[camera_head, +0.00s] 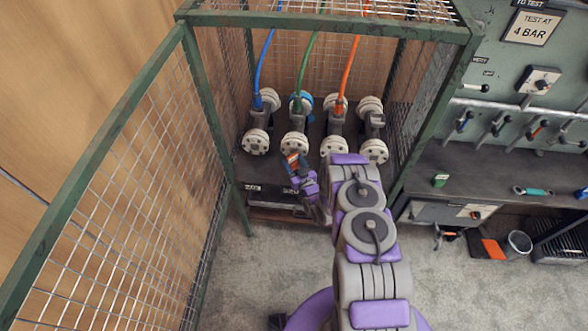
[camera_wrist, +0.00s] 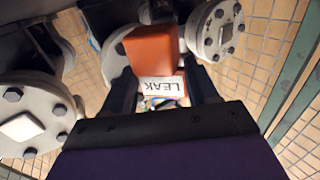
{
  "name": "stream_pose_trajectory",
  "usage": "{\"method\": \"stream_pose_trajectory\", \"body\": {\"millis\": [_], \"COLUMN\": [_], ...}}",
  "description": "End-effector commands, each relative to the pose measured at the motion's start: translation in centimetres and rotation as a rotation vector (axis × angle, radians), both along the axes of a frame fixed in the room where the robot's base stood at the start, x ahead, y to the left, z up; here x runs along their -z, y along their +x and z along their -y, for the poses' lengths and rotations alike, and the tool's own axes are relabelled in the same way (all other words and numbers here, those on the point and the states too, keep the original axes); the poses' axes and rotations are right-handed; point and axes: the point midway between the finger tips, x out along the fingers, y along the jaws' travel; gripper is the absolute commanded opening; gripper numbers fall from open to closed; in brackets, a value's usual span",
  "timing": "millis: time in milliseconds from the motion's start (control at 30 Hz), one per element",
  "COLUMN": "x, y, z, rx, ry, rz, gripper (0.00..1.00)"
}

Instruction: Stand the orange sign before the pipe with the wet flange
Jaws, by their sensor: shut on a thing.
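The orange sign (camera_head: 292,160) is in my gripper (camera_head: 298,172), in front of the second pipe from the left. In the wrist view the sign (camera_wrist: 152,50) shows an orange face and a white label reading LEAK, upside down in the picture, between the two dark fingers of my gripper (camera_wrist: 163,88). My gripper is shut on the sign. The second pipe's near flange (camera_head: 294,145) is just beyond the sign; I cannot tell whether they touch. Several flanged pipes stand in a row.
A green-framed mesh cage (camera_head: 110,150) surrounds the pipes at the left and top. Blue (camera_head: 262,60), green (camera_head: 308,55) and orange (camera_head: 350,55) hoses rise from three pipes. A bench (camera_head: 490,175) with valves stands at the right. The carpet (camera_head: 240,290) is clear at the lower left.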

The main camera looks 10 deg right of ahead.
Motion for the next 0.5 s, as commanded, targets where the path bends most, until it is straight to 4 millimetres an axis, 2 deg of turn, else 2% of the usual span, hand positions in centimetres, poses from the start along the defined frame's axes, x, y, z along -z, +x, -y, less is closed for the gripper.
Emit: {"method": "stream_pose_trajectory", "body": {"millis": [233, 500], "x": [3.4, 3.5], "y": [0.2, 0.2], "z": [0.0, 0.0], "rx": [0.0, -0.001], "ry": [0.001, 0.0], "rz": [0.003, 0.002], "gripper": [0.25, 0.25]}}
